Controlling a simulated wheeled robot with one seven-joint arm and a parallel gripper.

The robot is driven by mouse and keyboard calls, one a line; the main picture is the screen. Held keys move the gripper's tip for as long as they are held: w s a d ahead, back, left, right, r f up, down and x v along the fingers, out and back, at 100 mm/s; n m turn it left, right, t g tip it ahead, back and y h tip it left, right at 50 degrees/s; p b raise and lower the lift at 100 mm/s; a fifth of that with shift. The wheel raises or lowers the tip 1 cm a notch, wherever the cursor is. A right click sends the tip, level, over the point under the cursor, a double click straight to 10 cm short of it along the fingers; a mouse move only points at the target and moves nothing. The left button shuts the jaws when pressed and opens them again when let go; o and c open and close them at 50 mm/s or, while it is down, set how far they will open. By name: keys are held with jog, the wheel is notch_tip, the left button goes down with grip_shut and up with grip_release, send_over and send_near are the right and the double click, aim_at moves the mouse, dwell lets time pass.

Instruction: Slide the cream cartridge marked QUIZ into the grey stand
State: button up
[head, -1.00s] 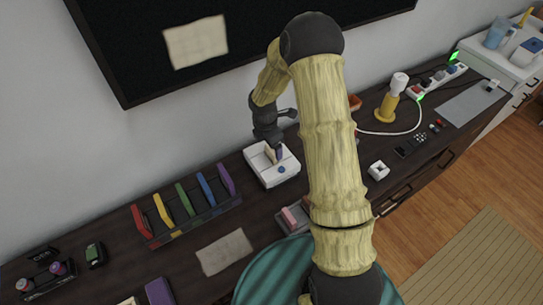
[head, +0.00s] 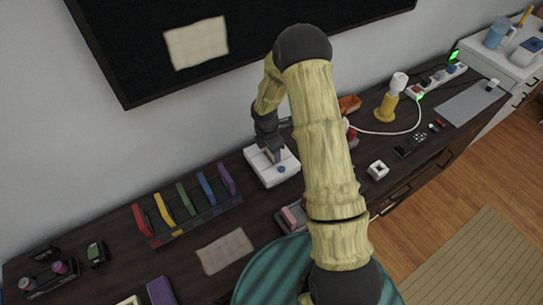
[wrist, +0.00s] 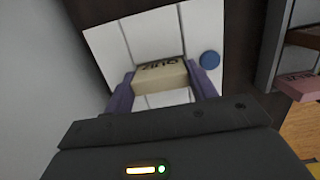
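The cream cartridge (wrist: 160,77) shows QUIZ upside down on its end in the wrist view. My gripper (wrist: 161,84) has its two purple fingers against the cartridge's sides, with no clear gap. It is over a white slotted box (wrist: 110,45) with a blue button (wrist: 210,60); the same box (head: 287,178) shows in the head view, with my gripper (head: 271,157) low over it. I cannot tell how deep the cartridge sits in the box. A grey holder (head: 282,226), seemingly the stand, has a pink cartridge (head: 291,217) at it, partly hidden by my arm.
A rack (head: 190,228) of several coloured cartridges stands to the left. A beige sheet (head: 225,250) lies in front. A yellow lamp (head: 387,107) with a white cable and a small white block (head: 377,170) are to the right. The wall and dark screen are close behind.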

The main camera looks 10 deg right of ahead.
jog(key=c, duration=0.4)
jog(key=shift+r, duration=0.1)
notch_tip(320, 180, up, 10)
jog(key=shift+f+b, duration=0.1)
jog(key=shift+b, duration=0.35)
